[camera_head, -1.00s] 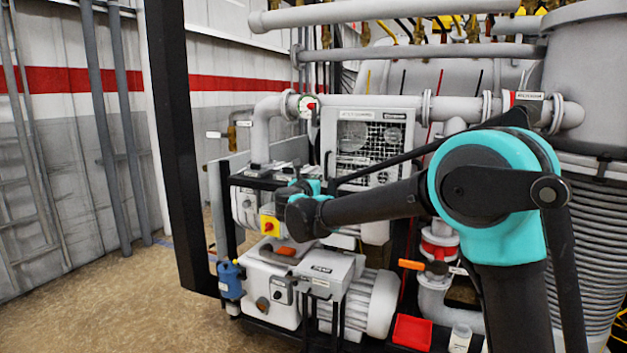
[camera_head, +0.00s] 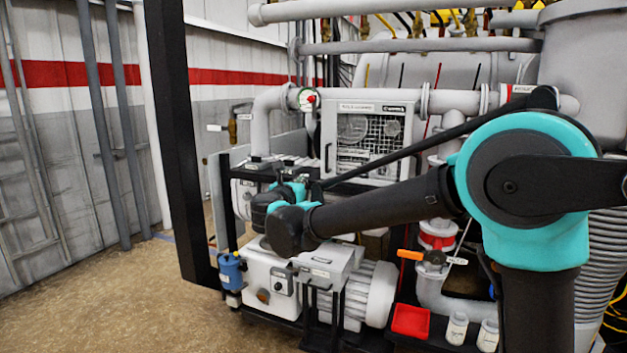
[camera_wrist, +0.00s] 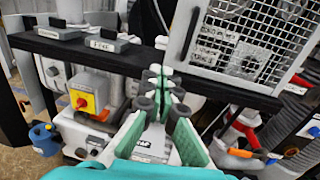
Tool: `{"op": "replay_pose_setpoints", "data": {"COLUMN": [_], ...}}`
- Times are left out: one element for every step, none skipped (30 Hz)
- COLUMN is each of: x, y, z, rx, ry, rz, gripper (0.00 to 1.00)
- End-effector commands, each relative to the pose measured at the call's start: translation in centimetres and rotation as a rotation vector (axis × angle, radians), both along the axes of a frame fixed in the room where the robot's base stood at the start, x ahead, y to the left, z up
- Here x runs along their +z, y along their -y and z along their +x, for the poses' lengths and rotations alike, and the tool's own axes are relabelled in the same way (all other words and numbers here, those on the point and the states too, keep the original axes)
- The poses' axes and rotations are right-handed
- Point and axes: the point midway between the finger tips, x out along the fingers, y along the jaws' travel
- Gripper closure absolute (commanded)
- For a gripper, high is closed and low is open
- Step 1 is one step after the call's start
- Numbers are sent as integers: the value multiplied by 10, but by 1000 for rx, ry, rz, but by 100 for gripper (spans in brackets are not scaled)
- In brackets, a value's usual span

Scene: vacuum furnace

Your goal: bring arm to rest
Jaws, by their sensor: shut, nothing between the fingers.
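My gripper (camera_wrist: 160,98) shows in the wrist view with its two fingers drawn together and nothing between them. It points toward the pump unit of the furnace. In the head view my arm reaches from the lower right toward the left, and its wrist end is in front of the pump unit (camera_head: 262,283). The fingers cannot be made out clearly in the head view. The wrist view shows a yellow plate with a red switch (camera_wrist: 84,101) left of the gripper and a mesh-fronted cabinet (camera_wrist: 250,40) to the upper right.
A black upright post (camera_head: 172,140) stands left of the pump unit. A red tray (camera_head: 411,320) and white bottles (camera_head: 457,328) sit at the frame's lower front. Grey pipes (camera_head: 420,47) run above. Bare floor (camera_head: 120,300) is clear at left.

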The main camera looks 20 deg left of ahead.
Motion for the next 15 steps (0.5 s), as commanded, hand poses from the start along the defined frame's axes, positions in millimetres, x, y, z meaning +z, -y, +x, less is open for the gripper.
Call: {"op": "replay_pose_setpoints", "data": {"x": [0,0,0,1,2,4,7,10,15,19,23,28,30,31,30], "y": [0,0,0,1,2,6,10,15,24,31,39,51,60,70,82], "z": [-2,-3,-3,-2,-1,3,6,11,17,22,27,33,36,39,41], "rx": [1,1,1,2,5,11,22,35,55,74,96,126,150,174,205], "ry": [0,0,1,3,8,19,33,50,81,108,138,182,214,246,287], "rz": [0,0,-1,-5,-13,-31,-54,-85,-139,-191,-252,-345,-423,-506,-620], "gripper": [100,100,100,100,100,100,100,100,100,100,100,100,100,100,100]}}
